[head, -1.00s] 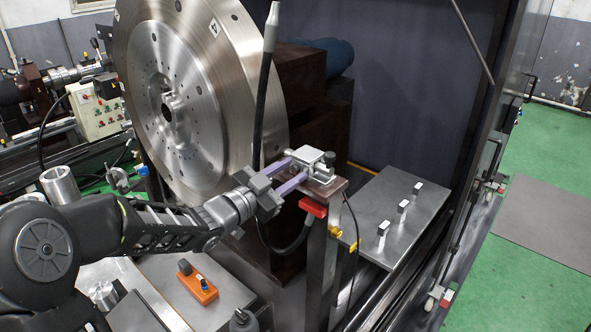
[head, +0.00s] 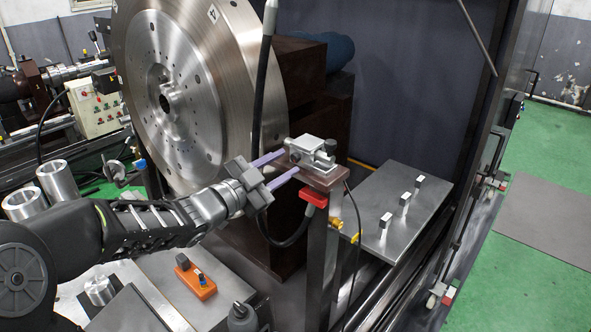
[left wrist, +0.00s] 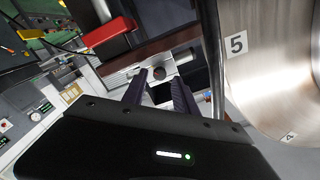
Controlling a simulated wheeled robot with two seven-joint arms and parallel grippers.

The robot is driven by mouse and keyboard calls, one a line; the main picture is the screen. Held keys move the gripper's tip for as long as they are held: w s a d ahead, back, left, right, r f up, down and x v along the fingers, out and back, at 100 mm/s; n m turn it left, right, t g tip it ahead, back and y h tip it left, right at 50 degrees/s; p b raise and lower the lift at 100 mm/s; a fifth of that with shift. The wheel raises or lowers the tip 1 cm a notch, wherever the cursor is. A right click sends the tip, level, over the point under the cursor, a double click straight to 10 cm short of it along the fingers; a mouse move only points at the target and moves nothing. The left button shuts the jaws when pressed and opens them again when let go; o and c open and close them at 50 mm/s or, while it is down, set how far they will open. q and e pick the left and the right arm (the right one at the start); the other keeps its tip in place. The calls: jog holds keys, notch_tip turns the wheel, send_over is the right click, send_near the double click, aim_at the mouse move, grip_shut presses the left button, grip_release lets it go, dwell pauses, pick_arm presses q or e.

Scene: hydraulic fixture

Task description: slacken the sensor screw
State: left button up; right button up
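A small metal sensor clamp (head: 313,151) sits on the brown plate on top of a post, in front of the big steel disc. A dark round knob, likely the sensor screw (head: 330,146), is at its right side; a dark round end shows beyond the fingers in the left wrist view (left wrist: 159,73). My left gripper (head: 291,162) is open, its two purple fingers reaching toward the clamp from the left. In the left wrist view the fingers (left wrist: 158,84) stand apart with the knob beyond their tips; I cannot tell whether they touch the clamp. My right gripper is not in view.
The big steel disc (head: 185,100) stands close behind the left arm. A red block (head: 315,198) with a cable hangs below the plate. A black hose (head: 262,85) rises behind the gripper. A grey table (head: 400,250) with several small blocks is at right.

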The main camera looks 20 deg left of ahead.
aim_at(296, 157)
pick_arm(q)
jog(key=shift+f+m, duration=0.2)
jog(key=shift+m, duration=0.2)
jog(key=shift+r, duration=0.2)
jog(key=shift+x, duration=1.25)
grip_shut()
